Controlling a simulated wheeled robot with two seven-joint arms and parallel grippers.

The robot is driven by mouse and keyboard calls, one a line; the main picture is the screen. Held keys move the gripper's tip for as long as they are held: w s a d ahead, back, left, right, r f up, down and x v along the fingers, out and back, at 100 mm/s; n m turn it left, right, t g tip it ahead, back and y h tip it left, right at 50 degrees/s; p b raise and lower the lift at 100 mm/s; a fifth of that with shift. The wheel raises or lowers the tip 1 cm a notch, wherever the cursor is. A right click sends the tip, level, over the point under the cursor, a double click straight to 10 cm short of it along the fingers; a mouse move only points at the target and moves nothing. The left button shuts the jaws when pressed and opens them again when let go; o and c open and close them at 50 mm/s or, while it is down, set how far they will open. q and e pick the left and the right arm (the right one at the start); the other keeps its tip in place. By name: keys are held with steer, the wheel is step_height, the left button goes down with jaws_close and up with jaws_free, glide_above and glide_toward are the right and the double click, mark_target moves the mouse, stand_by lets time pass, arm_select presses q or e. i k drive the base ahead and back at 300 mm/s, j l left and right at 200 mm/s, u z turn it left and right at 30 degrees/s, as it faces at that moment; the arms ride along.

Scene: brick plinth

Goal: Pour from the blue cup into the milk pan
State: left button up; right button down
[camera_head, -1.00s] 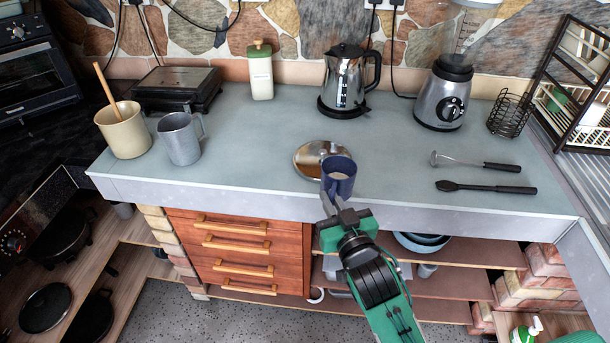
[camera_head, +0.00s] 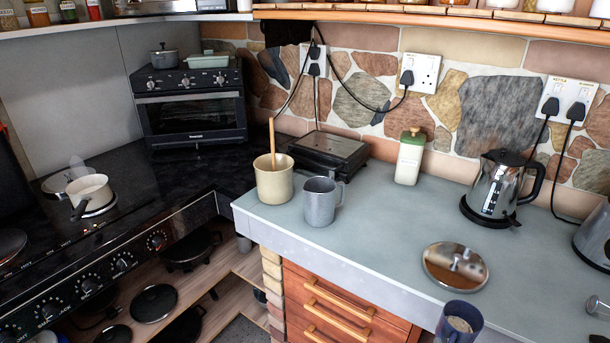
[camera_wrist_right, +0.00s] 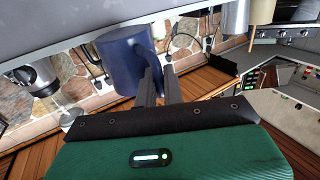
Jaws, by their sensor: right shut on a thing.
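The blue cup (camera_head: 458,322) is at the bottom edge of the head view, in front of the worktop's edge, with something pale and greyish inside. My right gripper (camera_wrist_right: 158,80) is shut on its handle; the blue cup (camera_wrist_right: 126,62) shows beyond the fingers in the right wrist view. In the head view the gripper is mostly cut off below the frame. The milk pan (camera_head: 88,190), cream-white with a handle toward the front, stands on the hob at far left. My left gripper is not in view.
The grey worktop (camera_head: 375,225) carries a beige pot with a wooden spoon (camera_head: 273,183), a grey mug (camera_head: 320,205), a shiny round lid (camera_head: 455,266) and a kettle (camera_head: 496,186). The black stove (camera_head: 130,205) is left of it, with an oven (camera_head: 190,105) behind.

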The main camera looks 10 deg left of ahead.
mark_target(86, 202)
steer(key=u, duration=1.25)
steer(key=i+l+u, duration=0.25)
steer(key=l+u, duration=0.25)
steer(key=i+l, duration=0.05)
steer(key=l, duration=0.05)
